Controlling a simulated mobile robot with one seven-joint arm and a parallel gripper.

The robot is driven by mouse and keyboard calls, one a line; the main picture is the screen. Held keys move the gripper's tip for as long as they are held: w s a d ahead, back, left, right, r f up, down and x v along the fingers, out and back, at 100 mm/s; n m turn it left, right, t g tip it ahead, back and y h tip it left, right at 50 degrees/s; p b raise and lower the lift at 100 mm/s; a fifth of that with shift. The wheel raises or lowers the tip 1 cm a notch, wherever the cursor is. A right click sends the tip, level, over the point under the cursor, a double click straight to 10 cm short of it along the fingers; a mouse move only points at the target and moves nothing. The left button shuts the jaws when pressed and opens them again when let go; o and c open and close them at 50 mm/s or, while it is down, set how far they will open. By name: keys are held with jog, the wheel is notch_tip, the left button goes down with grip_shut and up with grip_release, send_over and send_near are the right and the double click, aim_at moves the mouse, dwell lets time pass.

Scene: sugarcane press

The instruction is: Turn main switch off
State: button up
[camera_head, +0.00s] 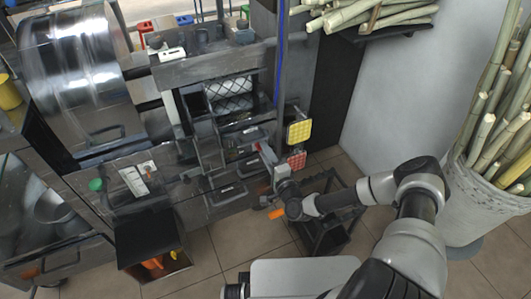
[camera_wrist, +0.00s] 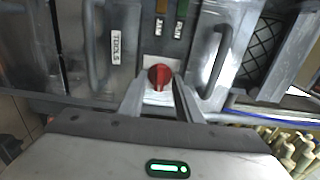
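The main switch appears to be the red rotary knob (camera_wrist: 160,77) on a pale plate, in the middle of the wrist view. My gripper (camera_wrist: 160,88) points straight at it. Its two fingers are apart, one on each side of the knob's lower part in the picture, with a visible gap and nothing held between them. Whether the fingertips touch the knob cannot be told. In the head view my gripper (camera_head: 266,153) reaches to the front of the dark metal machine (camera_head: 185,165), and the knob is hidden there.
A drawer marked TOOLS (camera_wrist: 116,45) and metal handles (camera_wrist: 216,60) flank the knob. Red (camera_head: 297,161) and yellow (camera_head: 299,131) square panels stand close to my wrist. A dark frame stand (camera_head: 330,235) is below my arm. A white bin of cane (camera_head: 480,205) is at right.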

jog(key=shift+c, duration=0.4)
grip_shut()
jog(key=shift+n, duration=0.3)
jog(key=n+b, duration=0.1)
jog(key=n, duration=0.2)
jog(key=shift+n, duration=0.4)
jog(key=n+b, duration=0.1)
jog(key=n, duration=0.3)
jog(key=n+b, duration=0.1)
jog(key=n, duration=0.4)
jog(key=shift+n+b, duration=0.35)
jog(key=shift+n, duration=1.85)
